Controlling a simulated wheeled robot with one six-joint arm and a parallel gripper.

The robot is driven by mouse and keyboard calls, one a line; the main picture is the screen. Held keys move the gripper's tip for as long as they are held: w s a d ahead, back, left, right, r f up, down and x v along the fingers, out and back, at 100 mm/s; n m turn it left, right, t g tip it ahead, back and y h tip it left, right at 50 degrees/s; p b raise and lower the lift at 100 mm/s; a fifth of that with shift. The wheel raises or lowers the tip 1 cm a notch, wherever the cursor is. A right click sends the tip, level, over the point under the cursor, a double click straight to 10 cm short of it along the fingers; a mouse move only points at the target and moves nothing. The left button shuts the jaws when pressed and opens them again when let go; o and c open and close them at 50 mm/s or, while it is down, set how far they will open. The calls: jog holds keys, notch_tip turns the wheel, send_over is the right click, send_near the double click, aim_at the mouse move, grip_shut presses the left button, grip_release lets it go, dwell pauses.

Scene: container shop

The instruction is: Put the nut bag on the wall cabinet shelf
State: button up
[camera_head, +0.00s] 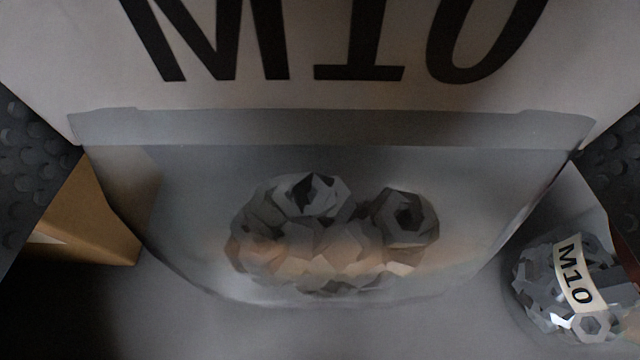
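The nut bag (335,235) fills the middle of the view, very close to the camera. It is a clear plastic bag with a cluster of grey hex nuts low inside it and a pale label marked M10 across its top. My gripper (330,150) shows as two dark, bumpy finger pads at the left and right edges. The pads meet the two sides of the bag just below the label, and the bag appears to be held between them. The wall cabinet shelf cannot be made out.
Another bag of nuts (575,285) with an M10 label lies at the lower right, farther from the camera. A brown cardboard box (90,220) stands at the left. A plain grey surface (420,325) shows beneath the bag, and the lower left corner is dark.

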aim_at(324, 173)
jog(key=shift+f, duration=2.2)
jog(key=o, duration=1.2)
jog(key=shift+f, duration=0.1)
jog(key=s, duration=0.4)
jog(key=s+r, duration=0.1)
jog(key=s, duration=0.3)
jog(key=s+d+r, duration=0.1)
jog(key=s, duration=0.2)
jog(key=shift+s, duration=0.4)
